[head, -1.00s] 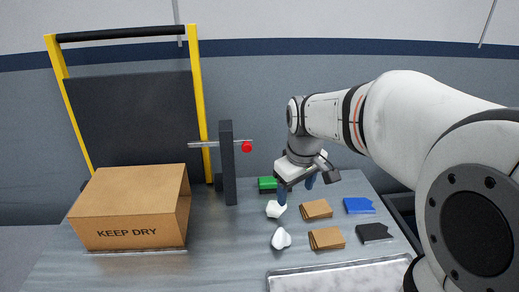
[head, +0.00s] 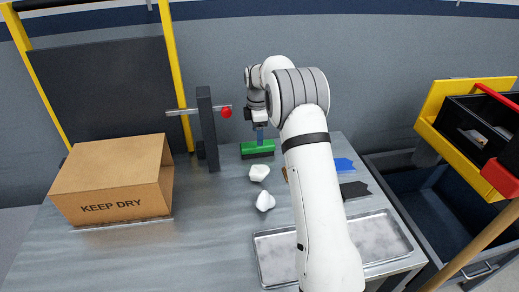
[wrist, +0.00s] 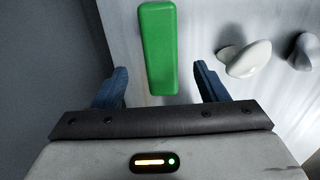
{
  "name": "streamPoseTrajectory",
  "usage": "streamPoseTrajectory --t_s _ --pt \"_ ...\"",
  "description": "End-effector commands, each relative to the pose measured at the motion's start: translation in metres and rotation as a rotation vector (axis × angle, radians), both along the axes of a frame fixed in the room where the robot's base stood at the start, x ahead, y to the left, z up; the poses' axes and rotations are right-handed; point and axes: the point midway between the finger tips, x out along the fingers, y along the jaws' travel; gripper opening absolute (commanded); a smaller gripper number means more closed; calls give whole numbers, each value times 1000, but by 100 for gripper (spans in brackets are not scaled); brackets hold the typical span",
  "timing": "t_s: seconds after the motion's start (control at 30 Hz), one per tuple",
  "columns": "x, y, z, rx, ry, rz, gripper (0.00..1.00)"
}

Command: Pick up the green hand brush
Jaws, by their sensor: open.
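The green hand brush (head: 257,148) lies near the back edge of the metal table, green top up with a dark bristle part below. My gripper (head: 261,132) is over it at the back of the table. In the wrist view the brush (wrist: 159,50) runs lengthwise ahead of my gripper (wrist: 158,82), its near end between the two blue fingertips. The fingers are open, with a gap on each side of the brush. I cannot tell how high the fingertips are above it.
A dark post with a red-tipped rod (head: 207,130) stands left of the brush. Two white lumps (head: 259,172) (head: 265,201) lie in front. A "KEEP DRY" box (head: 115,178) sits left, a metal tray (head: 275,258) in front. Blue (head: 343,165) and black (head: 354,190) pieces lie right.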

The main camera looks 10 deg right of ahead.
Motion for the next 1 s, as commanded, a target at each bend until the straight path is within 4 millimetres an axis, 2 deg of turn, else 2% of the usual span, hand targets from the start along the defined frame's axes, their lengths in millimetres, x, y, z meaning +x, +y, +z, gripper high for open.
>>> streamPoseTrajectory --t_s 0.4,0.53,0.73,1.0 --pt "-2 1 -56 0 2 -1 66" --pt "-1 1 -64 0 -1 -1 66" --pt "-1 2 -65 0 -2 -1 66" --pt "-1 2 -64 0 -2 0 45"
